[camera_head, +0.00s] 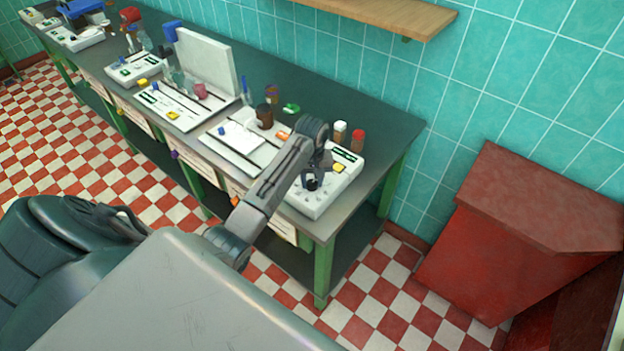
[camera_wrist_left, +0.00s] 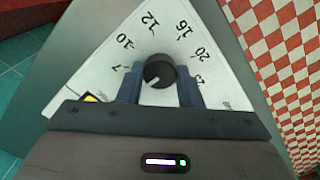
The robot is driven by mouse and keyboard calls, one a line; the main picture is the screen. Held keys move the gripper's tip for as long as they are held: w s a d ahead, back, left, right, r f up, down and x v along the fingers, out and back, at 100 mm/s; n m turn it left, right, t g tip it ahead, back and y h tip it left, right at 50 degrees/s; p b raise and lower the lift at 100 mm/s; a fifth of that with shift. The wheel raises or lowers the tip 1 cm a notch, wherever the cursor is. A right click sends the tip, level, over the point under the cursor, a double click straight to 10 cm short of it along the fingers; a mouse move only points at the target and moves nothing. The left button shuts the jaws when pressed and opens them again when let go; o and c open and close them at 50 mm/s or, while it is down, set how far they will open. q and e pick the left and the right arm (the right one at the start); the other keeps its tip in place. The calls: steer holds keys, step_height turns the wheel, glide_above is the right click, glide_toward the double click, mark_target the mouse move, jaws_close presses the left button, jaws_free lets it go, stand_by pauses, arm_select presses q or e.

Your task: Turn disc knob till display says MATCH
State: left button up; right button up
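The disc knob (camera_wrist_left: 158,72) is dark and round with a pale pointer mark. It sits on a white dial face (camera_wrist_left: 100,70) with printed numbers such as 7, 10, 12, 16 and 20. The pointer aims to the lower left in the wrist view. My left gripper (camera_wrist_left: 160,85) has one finger on each side of the knob, very close to it; I cannot tell whether they press on it. In the head view my left gripper (camera_head: 314,178) is over the white device (camera_head: 318,200) at the bench's near end. No display text is readable. My right gripper is out of view.
The device carries a yellow block (camera_head: 340,168). White-capped (camera_head: 340,132) and red-capped (camera_head: 357,140) jars stand behind it. More white panels and bottles fill the bench to the left. A red cabinet (camera_head: 520,235) stands right of the bench, with checkered floor between.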

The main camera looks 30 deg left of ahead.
arm_select(q)
steer(key=shift+m, duration=0.3)
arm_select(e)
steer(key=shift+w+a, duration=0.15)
arm_select(q)
steer(key=shift+m, duration=3.6)
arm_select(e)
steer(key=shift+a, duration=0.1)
arm_select(q)
steer(key=o, duration=0.9)
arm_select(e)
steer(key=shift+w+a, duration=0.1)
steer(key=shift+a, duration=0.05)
arm_select(q)
steer(key=shift+o, duration=0.2)
steer(key=shift+w, duration=0.1)
